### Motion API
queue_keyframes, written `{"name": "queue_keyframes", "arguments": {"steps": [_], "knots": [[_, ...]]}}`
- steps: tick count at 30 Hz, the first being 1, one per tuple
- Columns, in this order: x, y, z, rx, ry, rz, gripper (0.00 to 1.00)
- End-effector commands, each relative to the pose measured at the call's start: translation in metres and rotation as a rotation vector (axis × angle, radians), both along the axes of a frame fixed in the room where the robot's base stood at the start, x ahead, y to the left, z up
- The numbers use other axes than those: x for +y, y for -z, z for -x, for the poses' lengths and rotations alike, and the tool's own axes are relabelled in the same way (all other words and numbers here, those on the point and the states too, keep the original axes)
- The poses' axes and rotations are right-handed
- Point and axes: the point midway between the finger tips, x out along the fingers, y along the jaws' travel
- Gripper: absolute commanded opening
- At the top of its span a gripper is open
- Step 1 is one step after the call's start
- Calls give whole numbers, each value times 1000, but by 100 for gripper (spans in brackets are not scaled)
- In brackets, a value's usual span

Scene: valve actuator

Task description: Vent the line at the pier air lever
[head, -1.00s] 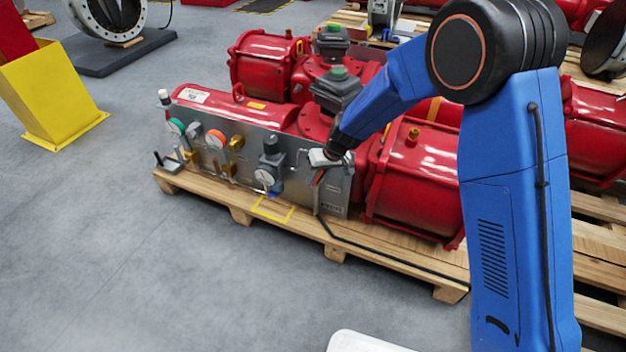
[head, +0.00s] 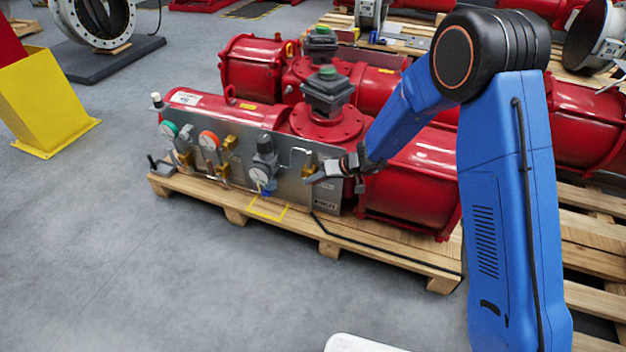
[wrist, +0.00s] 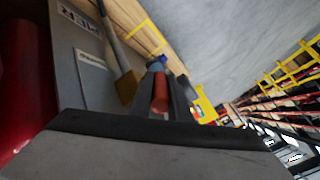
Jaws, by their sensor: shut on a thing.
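The lever (wrist: 160,92) has a red-orange handle, seen end-on between my dark fingers in the wrist view. A brass valve body (wrist: 126,88) sits beside it on the grey panel. My gripper (head: 319,177) is at the right end of the grey panel (head: 325,199) in the head view, reaching in from the right. It is shut on the lever handle. In the head view my fingers hide most of the handle, and a brass fitting (head: 308,171) shows just behind them. The lever's exact angle is hard to tell.
The panel carries a white gauge with a dark regulator (head: 264,150) and green and orange round parts (head: 209,140) to the left. Red actuator cylinders (head: 410,195) stand close behind my arm. The wooden pallet (head: 345,252) lies below; the grey floor in front is clear.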

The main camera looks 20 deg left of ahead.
Motion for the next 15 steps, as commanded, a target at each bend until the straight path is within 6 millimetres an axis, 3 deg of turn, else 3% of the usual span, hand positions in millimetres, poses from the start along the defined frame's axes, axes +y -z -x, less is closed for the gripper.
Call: {"name": "queue_keyframes", "arguments": {"steps": [15], "knots": [[-7,8,1,-6,1,-107,0]]}}
